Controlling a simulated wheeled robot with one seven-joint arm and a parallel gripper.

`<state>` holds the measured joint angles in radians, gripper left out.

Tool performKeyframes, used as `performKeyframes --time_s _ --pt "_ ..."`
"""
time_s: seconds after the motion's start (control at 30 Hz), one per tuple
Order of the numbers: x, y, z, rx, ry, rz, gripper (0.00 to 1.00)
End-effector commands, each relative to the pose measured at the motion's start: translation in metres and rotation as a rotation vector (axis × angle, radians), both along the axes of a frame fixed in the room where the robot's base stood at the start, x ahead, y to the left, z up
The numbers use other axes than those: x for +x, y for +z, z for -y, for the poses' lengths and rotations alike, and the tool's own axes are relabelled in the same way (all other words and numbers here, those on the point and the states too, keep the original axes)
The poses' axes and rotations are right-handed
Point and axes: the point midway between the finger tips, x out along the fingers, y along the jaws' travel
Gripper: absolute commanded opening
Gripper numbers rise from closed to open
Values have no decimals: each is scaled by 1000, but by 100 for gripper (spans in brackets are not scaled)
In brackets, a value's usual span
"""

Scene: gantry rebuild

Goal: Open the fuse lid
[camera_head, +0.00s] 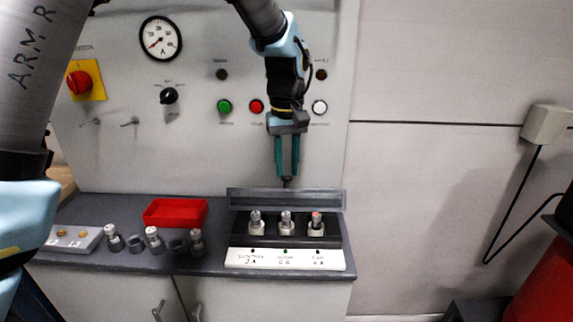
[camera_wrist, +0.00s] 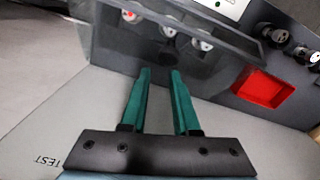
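The fuse lid (camera_head: 272,199) is a smoky see-through panel with a grey frame, standing raised along the back of the fuse box (camera_head: 290,259). Three fuses (camera_head: 286,220) stand uncovered in front of it in the head view. In the wrist view the lid (camera_wrist: 203,40) spans the top, with fuses showing through it. My gripper (camera_head: 287,177) points down just above and behind the lid's top edge. Its green fingers (camera_wrist: 160,72) are apart with nothing clearly between them. A small dark knob (camera_wrist: 168,59) shows just beyond the tips; contact with it cannot be told.
A red tray (camera_head: 176,212) lies on the counter left of the box, with loose fuses and holders (camera_head: 153,240) in front of it. The upright panel behind carries a gauge (camera_head: 160,39), a red switch (camera_head: 80,83) and buttons (camera_head: 256,106).

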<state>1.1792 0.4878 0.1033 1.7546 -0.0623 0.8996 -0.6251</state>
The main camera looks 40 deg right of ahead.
Motion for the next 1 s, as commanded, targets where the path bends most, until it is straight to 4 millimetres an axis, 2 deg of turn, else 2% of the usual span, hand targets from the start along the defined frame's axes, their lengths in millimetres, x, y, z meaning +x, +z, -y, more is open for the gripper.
performKeyframes --time_s 0.03,0.27,0.6,1.0 --pt "0 0 0 0 0 0 36" --pt "0 0 -1 1 0 0 61" --pt "0 6 0 0 0 0 61" --pt "0 65 0 -1 0 0 61"
